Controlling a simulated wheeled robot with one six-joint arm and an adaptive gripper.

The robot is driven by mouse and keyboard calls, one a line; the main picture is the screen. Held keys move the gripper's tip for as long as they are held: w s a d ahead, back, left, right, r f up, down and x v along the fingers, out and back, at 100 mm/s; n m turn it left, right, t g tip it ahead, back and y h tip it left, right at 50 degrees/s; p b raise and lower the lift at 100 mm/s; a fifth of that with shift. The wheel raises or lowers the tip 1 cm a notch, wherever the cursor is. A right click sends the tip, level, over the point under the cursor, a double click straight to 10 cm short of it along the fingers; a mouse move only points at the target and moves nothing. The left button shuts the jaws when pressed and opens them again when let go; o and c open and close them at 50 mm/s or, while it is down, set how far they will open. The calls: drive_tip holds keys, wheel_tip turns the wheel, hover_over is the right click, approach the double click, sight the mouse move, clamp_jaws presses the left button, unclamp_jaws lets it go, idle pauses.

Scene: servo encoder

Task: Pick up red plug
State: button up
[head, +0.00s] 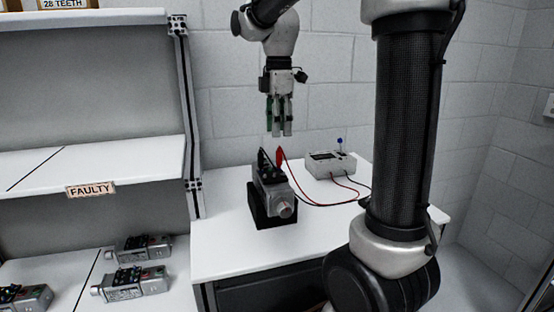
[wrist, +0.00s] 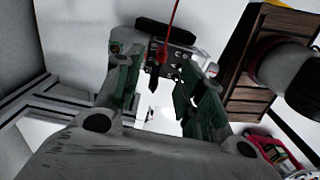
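The red plug (head: 279,155) stands upright in the top of a grey servo unit (head: 272,187), which rests on a black block on the white table. A black plug (head: 264,160) sits beside it. In the wrist view the red plug (wrist: 162,51) shows at the top with its red cable, next to the black plug (wrist: 153,74). My gripper (head: 279,133) points down just above the red plug, apart from it. In the wrist view its fingers (wrist: 158,80) are spread with nothing held between them.
A white meter box (head: 330,165) with a blue knob stands on the table behind and right, joined by red and dark cables. A shelf labelled FAULTY (head: 91,189) is at left, with several servo units below it. The table front is clear.

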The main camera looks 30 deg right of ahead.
sight(279, 151)
wheel_tip(279, 151, down, 8)
drive_tip(key=shift+s+r, duration=0.1)
clamp_jaws()
idle(0.4)
